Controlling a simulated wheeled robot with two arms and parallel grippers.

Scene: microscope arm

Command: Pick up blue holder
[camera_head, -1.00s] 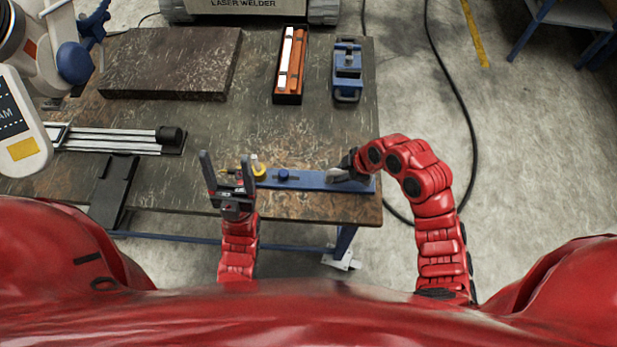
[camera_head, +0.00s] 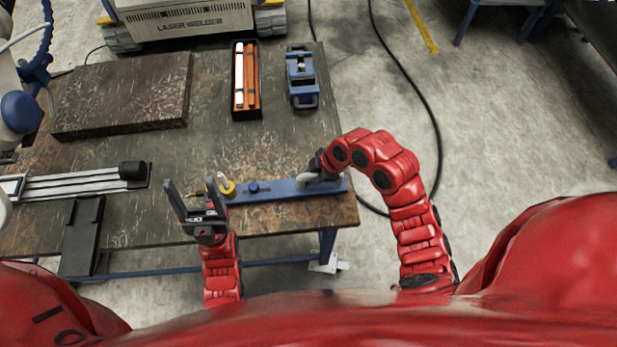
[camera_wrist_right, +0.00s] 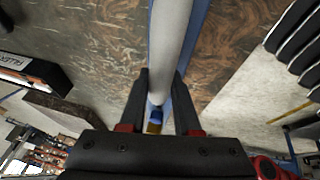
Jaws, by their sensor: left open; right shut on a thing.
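The blue holder (camera_head: 280,191) is a long flat blue bar lying along the front edge of the table. It carries a blue knob (camera_head: 253,188) and a yellow ring (camera_head: 227,188). A grey rounded handle (camera_head: 305,181) is at its right end. My right gripper (camera_head: 317,174) is shut on this handle. In the right wrist view the grey handle (camera_wrist_right: 171,45) runs between the fingers, with a strip of the blue bar behind it. My left gripper (camera_head: 195,182) is open and empty, with its fingers pointing up the picture at the bar's left end. It partly hides that end.
A dark slab (camera_head: 125,95), a black tray with white and orange bars (camera_head: 246,80) and a blue clamp (camera_head: 302,78) stand farther back on the table. A rail device (camera_head: 85,182) lies at left. The middle of the table (camera_head: 230,145) is clear.

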